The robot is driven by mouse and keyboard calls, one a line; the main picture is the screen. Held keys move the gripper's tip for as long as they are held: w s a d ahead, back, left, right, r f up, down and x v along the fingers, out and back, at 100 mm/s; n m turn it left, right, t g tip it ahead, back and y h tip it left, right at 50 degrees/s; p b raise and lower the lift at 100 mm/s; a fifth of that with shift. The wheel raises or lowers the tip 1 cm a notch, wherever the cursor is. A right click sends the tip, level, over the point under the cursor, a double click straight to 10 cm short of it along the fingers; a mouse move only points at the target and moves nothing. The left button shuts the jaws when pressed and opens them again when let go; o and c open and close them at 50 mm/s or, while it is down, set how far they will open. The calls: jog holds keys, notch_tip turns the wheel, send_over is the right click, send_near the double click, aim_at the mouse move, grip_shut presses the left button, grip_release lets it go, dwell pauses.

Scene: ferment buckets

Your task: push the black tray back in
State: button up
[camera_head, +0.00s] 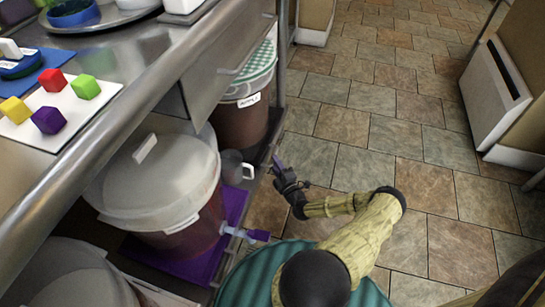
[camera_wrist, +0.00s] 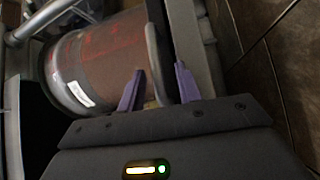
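My gripper (camera_head: 281,170) is beside the lower shelf, near the far bucket (camera_head: 240,120) with a green checked cloth on top and a white label. In the wrist view its two purple fingers (camera_wrist: 160,88) are apart, with a pale curved edge behind the gap; I see nothing clearly held. The same reddish-brown bucket (camera_wrist: 105,60) lies sideways in that view.
A nearer bucket (camera_head: 165,190) with a white lid and a spigot stands on a purple tray (camera_head: 238,205). A grey mug (camera_head: 232,166) stands between the buckets. The metal counter (camera_head: 110,90) overhangs them. Tiled floor (camera_head: 370,120) is open to the right.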

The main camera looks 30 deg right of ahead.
jog(key=s+p, duration=0.1)
jog(key=s, duration=0.3)
jog(key=shift+a, duration=0.1)
dwell(0.4)
